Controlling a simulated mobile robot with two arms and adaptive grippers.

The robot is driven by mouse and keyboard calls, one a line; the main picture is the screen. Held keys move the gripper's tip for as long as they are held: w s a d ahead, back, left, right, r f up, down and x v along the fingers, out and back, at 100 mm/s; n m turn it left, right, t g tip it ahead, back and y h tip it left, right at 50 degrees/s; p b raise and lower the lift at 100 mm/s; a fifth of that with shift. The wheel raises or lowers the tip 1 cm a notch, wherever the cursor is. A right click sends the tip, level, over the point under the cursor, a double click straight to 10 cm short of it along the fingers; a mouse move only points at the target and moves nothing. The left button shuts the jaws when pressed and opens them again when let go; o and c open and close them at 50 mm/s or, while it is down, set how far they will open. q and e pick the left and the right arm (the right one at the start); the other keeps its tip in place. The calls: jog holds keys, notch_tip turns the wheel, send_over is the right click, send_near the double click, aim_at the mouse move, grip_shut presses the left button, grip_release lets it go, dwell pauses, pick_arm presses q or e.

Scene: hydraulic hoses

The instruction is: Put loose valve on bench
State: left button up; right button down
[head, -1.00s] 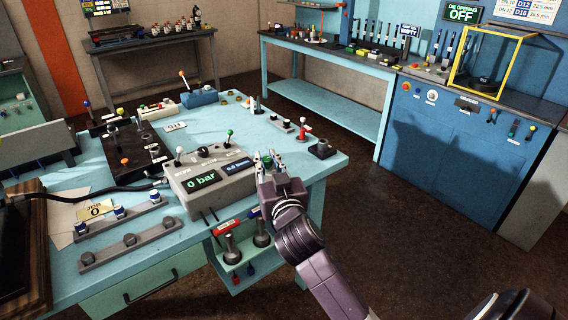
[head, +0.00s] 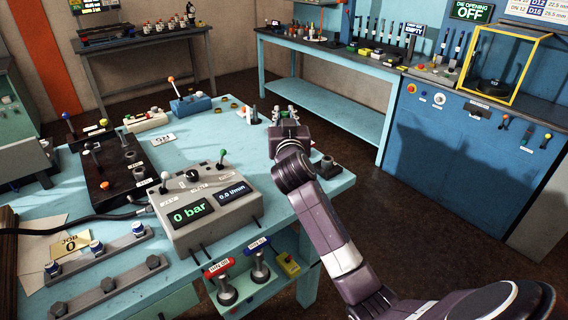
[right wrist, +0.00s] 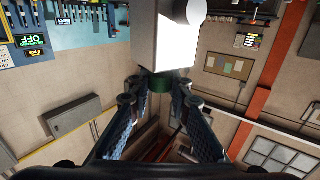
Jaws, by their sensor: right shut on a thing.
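My right gripper (head: 284,113) is over the far right part of the light blue bench (head: 222,132) in the head view. In the right wrist view its two fingertips (right wrist: 158,93) close on the dark green end of a pale grey block, which looks like the loose valve (right wrist: 166,38). The block reaches away from the fingers towards the top of that view. In the head view the hand and arm hide most of the held thing and part of the bench behind them. My left gripper is not in view.
A grey control box (head: 205,205) reading 0 bar stands at the bench's front edge. A dark fitting (head: 328,166) sits near the right corner. A black block (head: 120,165) with levers and a blue box (head: 190,105) stand further left. Some bench top between them is bare.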

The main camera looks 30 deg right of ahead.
jog(key=f, duration=1)
jog(key=shift+w+d+f, duration=0.15)
jog(key=shift+w+f, duration=0.05)
jog(key=shift+w, duration=0.05)
notch_tip(320, 180, down, 5)
jog(key=shift+r+b, duration=0.1)
jog(key=shift+b, duration=0.3)
jog(key=shift+f, duration=0.2)
jog(key=c, duration=1.8)
grip_release()
jog(key=shift+s, duration=0.1)
